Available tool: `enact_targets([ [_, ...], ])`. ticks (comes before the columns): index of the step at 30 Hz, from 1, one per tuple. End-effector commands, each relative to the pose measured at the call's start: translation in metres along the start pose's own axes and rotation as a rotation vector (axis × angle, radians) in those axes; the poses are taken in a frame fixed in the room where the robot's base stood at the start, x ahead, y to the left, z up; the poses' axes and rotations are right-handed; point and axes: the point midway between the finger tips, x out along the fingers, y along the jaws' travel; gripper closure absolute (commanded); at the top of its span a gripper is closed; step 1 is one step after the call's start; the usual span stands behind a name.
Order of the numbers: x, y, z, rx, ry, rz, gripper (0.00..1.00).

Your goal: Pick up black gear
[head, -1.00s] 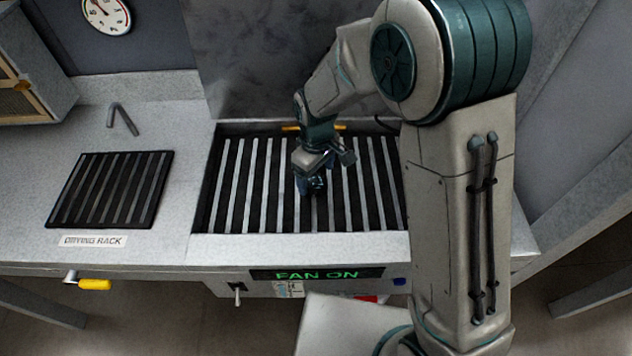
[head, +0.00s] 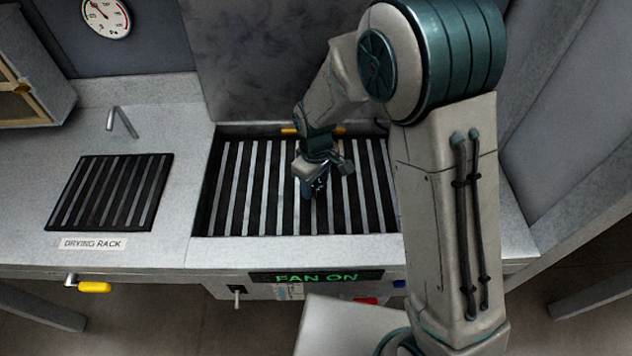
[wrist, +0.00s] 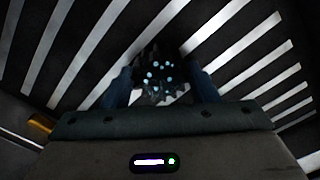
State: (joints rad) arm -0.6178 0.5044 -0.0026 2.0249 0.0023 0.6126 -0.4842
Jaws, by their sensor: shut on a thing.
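The black gear (wrist: 158,72) shows in the wrist view as a dark toothed disc with a ring of pale blue dots. It sits between the two blue fingers of my gripper (wrist: 160,88), which is shut on it. In the head view my gripper (head: 313,188) is over the middle of the large slatted grate (head: 230,190). The gear is small and dark there, mostly hidden by the gripper. I cannot tell whether it touches the slats.
A smaller drying rack (head: 110,190) lies on the counter to the left, behind its label (head: 93,243). A bent grey rod (head: 122,122) stands behind it. A "FAN ON" sign (head: 317,277) is on the front edge. A wall rises behind the grate.

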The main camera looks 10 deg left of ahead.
Motion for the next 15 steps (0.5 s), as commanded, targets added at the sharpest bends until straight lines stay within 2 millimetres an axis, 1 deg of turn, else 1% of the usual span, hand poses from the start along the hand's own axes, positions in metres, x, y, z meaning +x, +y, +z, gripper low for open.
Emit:
enact_targets([
  [5,-0.013,0.001,-0.001,0.0,0.005,0.002,0.88],
  [8,-0.028,0.001,-0.001,0.001,0.007,0.003,0.88],
  [10,-0.043,0.001,-0.001,0.002,0.008,0.004,0.88],
  [11,-0.045,-0.002,0.005,0.002,0.005,0.002,0.88],
  [15,-0.06,-0.013,0.031,0.002,0.005,0.003,0.88],
])
